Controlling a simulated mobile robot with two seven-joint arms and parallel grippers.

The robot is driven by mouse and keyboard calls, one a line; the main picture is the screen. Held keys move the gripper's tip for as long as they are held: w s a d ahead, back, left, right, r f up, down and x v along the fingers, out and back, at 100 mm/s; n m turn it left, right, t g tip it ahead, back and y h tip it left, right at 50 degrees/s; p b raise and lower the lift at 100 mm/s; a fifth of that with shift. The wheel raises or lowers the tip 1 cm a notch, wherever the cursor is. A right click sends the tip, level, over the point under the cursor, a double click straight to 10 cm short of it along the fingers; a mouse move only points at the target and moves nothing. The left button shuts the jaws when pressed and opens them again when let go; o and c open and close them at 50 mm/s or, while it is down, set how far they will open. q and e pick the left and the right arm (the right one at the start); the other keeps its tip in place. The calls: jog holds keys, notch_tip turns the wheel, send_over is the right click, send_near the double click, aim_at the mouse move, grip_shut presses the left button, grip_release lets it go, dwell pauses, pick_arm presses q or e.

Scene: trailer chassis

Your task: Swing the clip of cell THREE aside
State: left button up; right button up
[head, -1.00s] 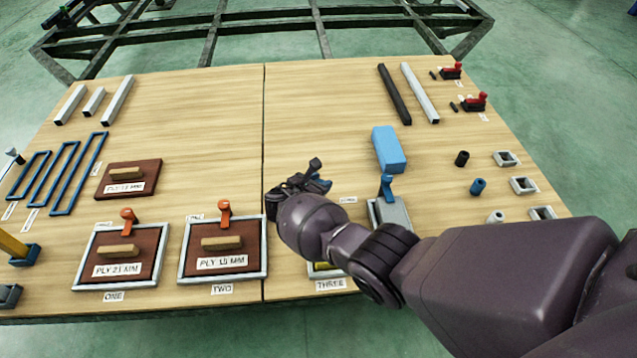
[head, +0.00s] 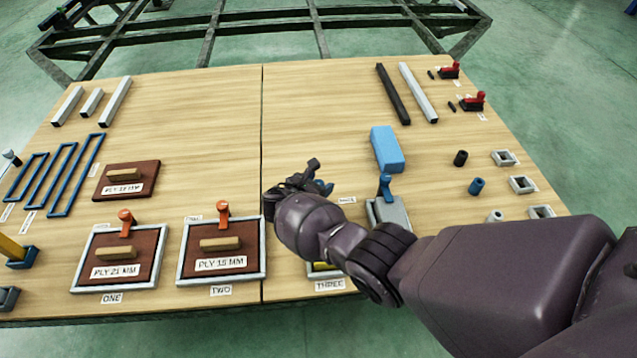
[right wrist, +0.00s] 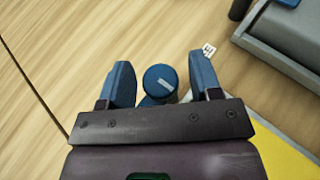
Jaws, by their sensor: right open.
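Cell THREE lies mostly hidden under my right arm in the head view. Its THREE label (head: 329,285) and a sliver of yellow (head: 322,267) show at its near edge. My right gripper (head: 306,184) is over the far side of this cell. In the right wrist view my right gripper (right wrist: 162,74) is open, with one blue finger on each side of a round blue clip knob (right wrist: 160,81). Yellow (right wrist: 285,160) shows at lower right. My left gripper is out of view.
Cells ONE (head: 76,262) and TWO (head: 182,250) stand left, with orange clips. A grey block (head: 393,212) with a blue lever (head: 386,187) stands close right of my gripper. A blue block (head: 388,149) lies beyond. The board's far middle is clear.

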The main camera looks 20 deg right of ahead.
jog(key=shift+s+a+r, duration=0.1)
jog(key=shift+a+r, duration=0.15)
jog(key=shift+a, duration=0.05)
jog(key=p+v, duration=0.1)
jog(key=v, duration=0.1)
jog(key=shift+a+r, duration=0.25)
jog(key=shift+r, duration=0.05)
pick_arm(q)
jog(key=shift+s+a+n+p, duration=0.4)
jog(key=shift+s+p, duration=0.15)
jog(key=shift+p, duration=0.3)
pick_arm(e)
jog(key=v, duration=0.7)
jog(key=shift+s+f, duration=0.35)
jog(key=shift+a, duration=0.15)
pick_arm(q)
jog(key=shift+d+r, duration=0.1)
